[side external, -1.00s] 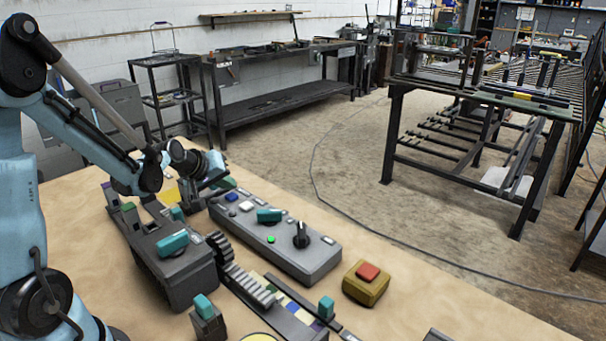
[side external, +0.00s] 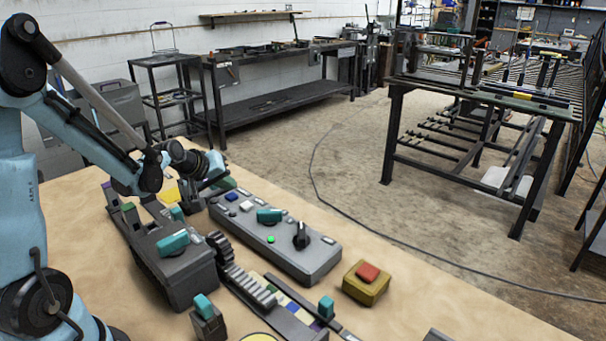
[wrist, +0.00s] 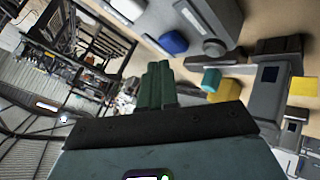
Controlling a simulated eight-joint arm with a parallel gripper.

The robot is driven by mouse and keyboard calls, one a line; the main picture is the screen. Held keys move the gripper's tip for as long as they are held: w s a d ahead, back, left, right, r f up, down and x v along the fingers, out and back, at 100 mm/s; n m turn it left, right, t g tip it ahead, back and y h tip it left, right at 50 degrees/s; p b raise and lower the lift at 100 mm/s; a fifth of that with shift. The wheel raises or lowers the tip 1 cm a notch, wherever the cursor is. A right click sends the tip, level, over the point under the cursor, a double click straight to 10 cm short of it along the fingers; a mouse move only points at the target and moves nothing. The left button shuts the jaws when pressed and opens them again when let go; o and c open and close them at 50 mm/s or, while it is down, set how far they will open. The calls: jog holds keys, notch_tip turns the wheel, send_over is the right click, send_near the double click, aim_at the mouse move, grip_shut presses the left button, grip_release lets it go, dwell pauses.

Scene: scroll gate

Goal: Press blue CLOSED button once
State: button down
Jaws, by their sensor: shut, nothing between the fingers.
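The blue button (side external: 231,196) is at the far left end of the grey control box (side external: 318,266). In the wrist view the blue button (wrist: 173,42) shows just beyond and slightly right of my fingertips, with a small gap between them in the picture. My gripper (side external: 225,184) is shut and empty, its green fingers close behind the blue button in the side view. The fingers (wrist: 157,72) are pressed together in the wrist view. I cannot tell the exact height of the tips over the button.
A white button (side external: 246,206), a teal switch (side external: 268,215), a green light (side external: 271,239) and a black knob (side external: 301,235) share the box. A geared grey mechanism (side external: 180,262) stands to its left. A yellow box with a red button (side external: 368,272) stands at right.

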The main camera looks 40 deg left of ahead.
aim_at(228, 197)
jog(key=shift+f, duration=0.15)
jog(key=shift+f, duration=0.25)
jog(key=shift+f, duration=0.5)
dwell(0.8)
jog(key=shift+r, duration=3.45)
